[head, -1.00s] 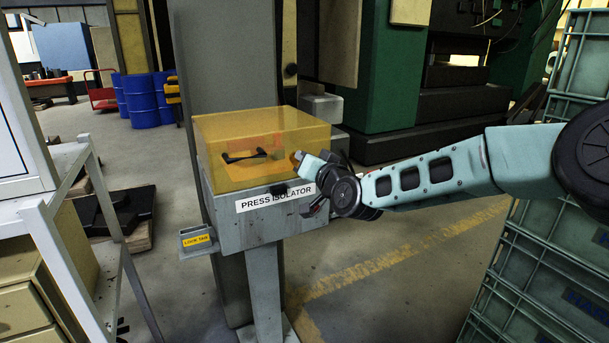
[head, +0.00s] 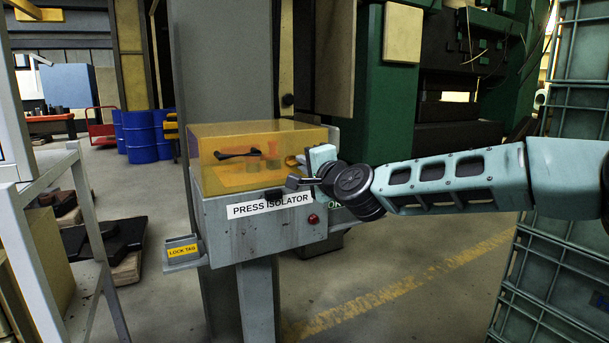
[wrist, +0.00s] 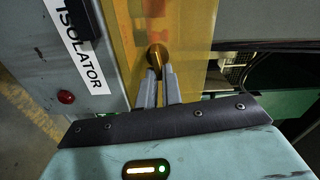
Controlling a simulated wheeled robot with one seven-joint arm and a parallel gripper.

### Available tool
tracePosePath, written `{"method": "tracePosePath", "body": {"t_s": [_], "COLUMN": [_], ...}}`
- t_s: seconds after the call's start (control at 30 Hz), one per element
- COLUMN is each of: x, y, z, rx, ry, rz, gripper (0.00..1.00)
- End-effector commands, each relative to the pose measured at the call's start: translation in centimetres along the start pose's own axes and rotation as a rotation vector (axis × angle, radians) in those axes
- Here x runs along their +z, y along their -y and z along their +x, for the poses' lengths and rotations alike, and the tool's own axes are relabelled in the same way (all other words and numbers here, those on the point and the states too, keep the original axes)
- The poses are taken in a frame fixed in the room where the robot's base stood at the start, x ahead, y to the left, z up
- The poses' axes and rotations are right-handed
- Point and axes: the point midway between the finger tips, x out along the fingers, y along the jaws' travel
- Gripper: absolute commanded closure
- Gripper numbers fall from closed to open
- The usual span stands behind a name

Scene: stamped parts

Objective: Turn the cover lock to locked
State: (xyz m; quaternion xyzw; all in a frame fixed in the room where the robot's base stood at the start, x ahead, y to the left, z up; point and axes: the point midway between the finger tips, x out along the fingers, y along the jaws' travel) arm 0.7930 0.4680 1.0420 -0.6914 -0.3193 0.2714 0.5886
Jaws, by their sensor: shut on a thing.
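The press isolator is a grey box (head: 245,237) with a transparent yellow cover (head: 215,170), which is down on it. A brass-coloured round knob, which looks like the cover lock (head: 291,161), is at the cover's right side; it also shows in the wrist view (wrist: 157,54). My gripper (head: 301,163) reaches in from the right. In the wrist view its two grey fingers (wrist: 160,76) are shut on the knob and hide its near part. I cannot read the lock's position. A black handle (head: 238,155) shows inside the cover.
A black catch (head: 275,193) and a red button (head: 313,219) are on the box front. A lock tag tray (head: 184,252) sticks out at the lower left. A grey shelf frame (head: 85,240) stands left, green crates (head: 553,265) stand right.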

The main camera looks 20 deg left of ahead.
Motion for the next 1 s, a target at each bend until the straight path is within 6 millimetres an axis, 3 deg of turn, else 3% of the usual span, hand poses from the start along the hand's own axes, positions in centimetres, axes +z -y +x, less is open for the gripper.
{"method": "tracePosePath", "body": {"t_s": [0.33,0.9,1.0], "x": [0.01,-0.02,-0.02], "y": [-0.43,-0.39,-0.38], "z": [0.00,0.00,0.00], "rx": [0.001,0.003,0.002], "ry": [-0.001,-0.001,-0.001], "rz": [0.149,0.177,0.177], "gripper": [1.00,1.00,0.71]}}
